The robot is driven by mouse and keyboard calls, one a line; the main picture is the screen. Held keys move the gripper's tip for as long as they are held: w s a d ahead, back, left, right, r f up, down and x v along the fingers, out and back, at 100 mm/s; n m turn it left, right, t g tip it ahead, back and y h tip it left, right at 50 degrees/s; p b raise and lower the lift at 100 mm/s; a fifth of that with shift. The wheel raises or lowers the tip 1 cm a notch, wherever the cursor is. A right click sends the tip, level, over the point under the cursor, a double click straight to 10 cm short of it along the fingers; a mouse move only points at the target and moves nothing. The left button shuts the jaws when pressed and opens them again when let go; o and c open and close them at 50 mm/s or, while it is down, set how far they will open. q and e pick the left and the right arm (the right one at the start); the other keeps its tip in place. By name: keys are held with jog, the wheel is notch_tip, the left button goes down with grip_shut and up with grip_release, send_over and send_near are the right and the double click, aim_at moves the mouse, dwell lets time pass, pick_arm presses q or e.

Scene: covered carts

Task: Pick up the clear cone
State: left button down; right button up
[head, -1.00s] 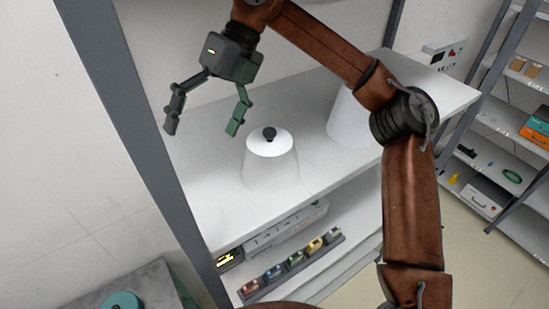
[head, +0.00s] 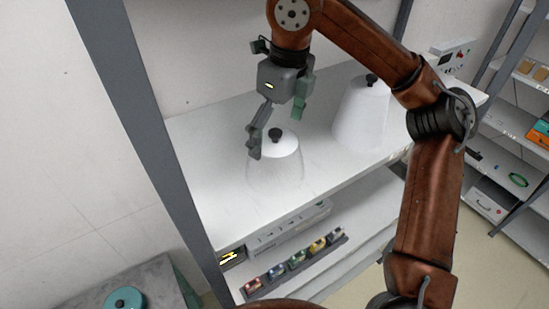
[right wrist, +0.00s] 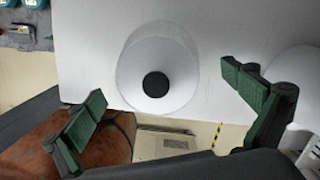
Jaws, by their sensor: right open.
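The clear cone (head: 274,168) stands upright on the white shelf, see-through with a pale top and a black knob. In the right wrist view the cone (right wrist: 158,55) shows from above, its dark knob between the two fingers in the picture. My right gripper (head: 277,130) is open and empty, over and just behind the cone's top in the head view. Its fingers also show wide apart in the right wrist view (right wrist: 175,105). I cannot tell whether a finger touches the cone. My left gripper is not in view.
A second, opaque white cone (head: 362,118) with a black knob stands to the right on the same shelf (head: 215,195). A grey upright post (head: 140,130) borders the shelf at left. A lower shelf holds a grey box (head: 285,232) and several small coloured items.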

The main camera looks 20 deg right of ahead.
aim_at(273, 146)
jog(key=f, duration=0.3)
jog(key=shift+w+a+f, duration=0.2)
jog(key=shift+a+f, duration=0.15)
jog(key=shift+w+f, duration=0.15)
jog(key=shift+f, duration=0.55)
jog(key=shift+c, duration=0.7)
jog(key=c, duration=1)
jog(key=shift+r, duration=0.1)
